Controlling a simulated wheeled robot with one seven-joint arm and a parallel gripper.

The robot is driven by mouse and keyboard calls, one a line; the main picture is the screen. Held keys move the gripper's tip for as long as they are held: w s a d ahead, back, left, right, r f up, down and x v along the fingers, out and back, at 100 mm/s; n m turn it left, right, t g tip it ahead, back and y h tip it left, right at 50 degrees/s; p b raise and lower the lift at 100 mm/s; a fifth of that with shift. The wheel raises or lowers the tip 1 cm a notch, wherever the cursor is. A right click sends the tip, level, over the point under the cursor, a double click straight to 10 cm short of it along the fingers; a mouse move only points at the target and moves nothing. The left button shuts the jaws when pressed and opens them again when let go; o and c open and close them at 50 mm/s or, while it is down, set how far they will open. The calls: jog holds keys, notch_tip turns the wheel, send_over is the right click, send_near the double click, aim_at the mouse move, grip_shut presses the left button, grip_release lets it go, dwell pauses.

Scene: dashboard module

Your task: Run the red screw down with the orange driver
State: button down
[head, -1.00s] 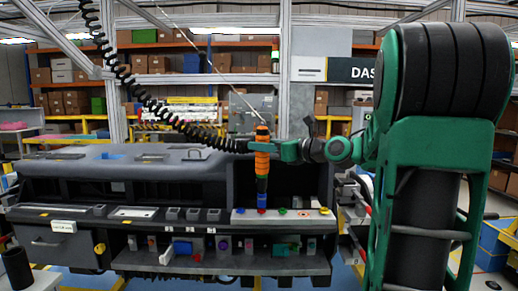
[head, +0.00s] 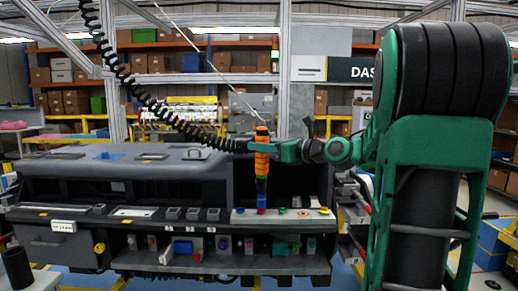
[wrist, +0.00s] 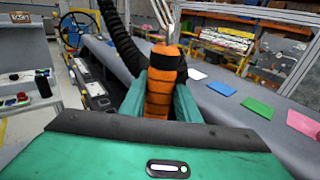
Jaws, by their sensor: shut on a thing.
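The orange driver (head: 262,150) hangs upright in the head view, with a dark top and a green and blue lower end. My gripper (head: 275,150) is shut on its orange body from the right. In the wrist view the driver (wrist: 160,92) stands between my two green fingers. Whether the tip touches anything cannot be told.
Green (head: 283,210) and yellow (head: 324,210) heads sit on the strip to the right. A black coiled hose (head: 158,115) runs from upper left to the driver. The grey dashboard module (head: 70,180) extends left, with a shelf of small parts below.

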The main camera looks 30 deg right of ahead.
aim_at(266, 133)
jog(key=shift+f, duration=1.1)
dwell(3.6)
jog(key=shift+r, duration=3.1)
